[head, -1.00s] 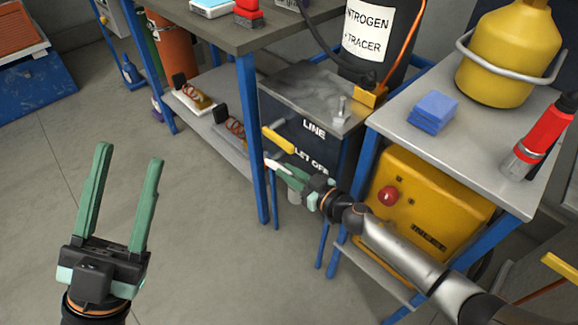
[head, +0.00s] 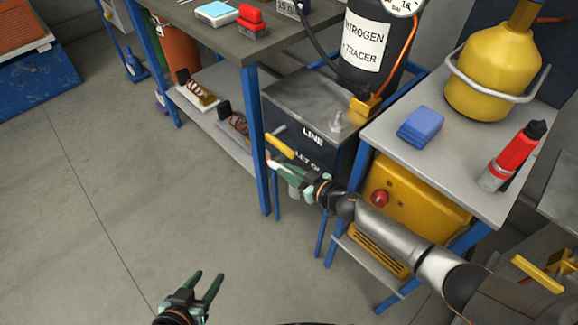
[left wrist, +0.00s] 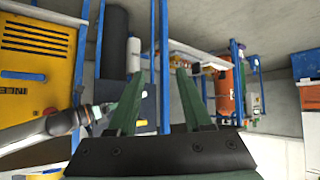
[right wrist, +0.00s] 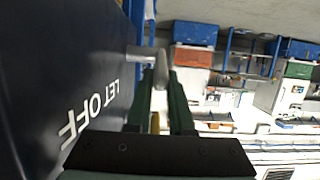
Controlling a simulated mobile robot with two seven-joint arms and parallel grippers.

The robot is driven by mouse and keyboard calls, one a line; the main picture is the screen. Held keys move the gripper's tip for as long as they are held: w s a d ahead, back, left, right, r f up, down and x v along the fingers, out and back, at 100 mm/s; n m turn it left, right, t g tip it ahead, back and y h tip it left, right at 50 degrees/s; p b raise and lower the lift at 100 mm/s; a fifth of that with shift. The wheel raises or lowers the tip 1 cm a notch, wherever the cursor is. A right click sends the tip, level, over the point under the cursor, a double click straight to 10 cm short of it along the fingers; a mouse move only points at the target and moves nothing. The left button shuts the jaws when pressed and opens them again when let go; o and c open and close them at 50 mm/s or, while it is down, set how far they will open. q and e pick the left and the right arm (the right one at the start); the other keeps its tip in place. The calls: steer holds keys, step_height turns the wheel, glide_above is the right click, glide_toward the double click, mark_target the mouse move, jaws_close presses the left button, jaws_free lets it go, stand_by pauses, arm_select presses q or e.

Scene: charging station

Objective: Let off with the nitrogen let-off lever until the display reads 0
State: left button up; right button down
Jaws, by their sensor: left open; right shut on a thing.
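The dark cabinet (head: 330,140) carries the labels "LINE" and "LET OFF". The let-off lever (right wrist: 156,62) is grey and sticks out from the cabinet face beside "LET OFF" in the right wrist view. My right gripper (head: 278,167) is shut on it; the fingers (right wrist: 165,88) hide part of the lever. The yellow line lever (head: 279,146) is just above. A small display (head: 289,7) is cut off at the top of the head view, and its number is not clearly legible. My left gripper (head: 207,284) is open and empty, low over the floor, away from the cabinet.
A black nitrogen cylinder (head: 372,45) with a gauge (head: 402,6) stands behind the cabinet. A blue table leg (head: 256,150) is close beside my right fingers. A yellow machine (head: 415,208) is under the right-hand table. The floor at left is clear.

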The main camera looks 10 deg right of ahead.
steer(key=shift+r+p, duration=0.25)
steer(key=shift+p, duration=0.05)
steer(key=p, duration=0.3)
steer(key=shift+w+a+r+g+h, duration=0.1)
steer(key=shift+r+g+h, duration=0.1)
steer(key=shift+g+h, duration=0.15)
steer(key=p, duration=0.3)
steer(key=shift+w+r+g, duration=0.1)
steer(key=shift+r+g, duration=0.2)
steer(key=shift+g, duration=0.05)
steer(key=shift+a+r+h+p, duration=0.15)
steer(key=shift+h+p, duration=0.2)
steer(key=shift+p, duration=0.55)
steer(key=shift+w+r+g+p, duration=0.15)
steer(key=shift+g+p, duration=0.25)
steer(key=shift+p, duration=0.35)
steer(key=shift+w+a+g+h+p, duration=0.1)
steer(key=shift+g+h+p, duration=0.2)
steer(key=shift+p, duration=0.45)
arm_select(q)
step_height(320, 180, up, 8)
steer(key=s+a, duration=0.1)
steer(key=shift+s+a+f+n+p, duration=0.2)
steer(key=shift+s+a+n+p, duration=0.1)
steer(key=shift+s+a+p, duration=0.1)
steer(key=shift+s+a+f+g+y, duration=0.1)
steer(key=shift+a+f+g+y, duration=0.05)
steer(key=shift+g+y, duration=0.15)
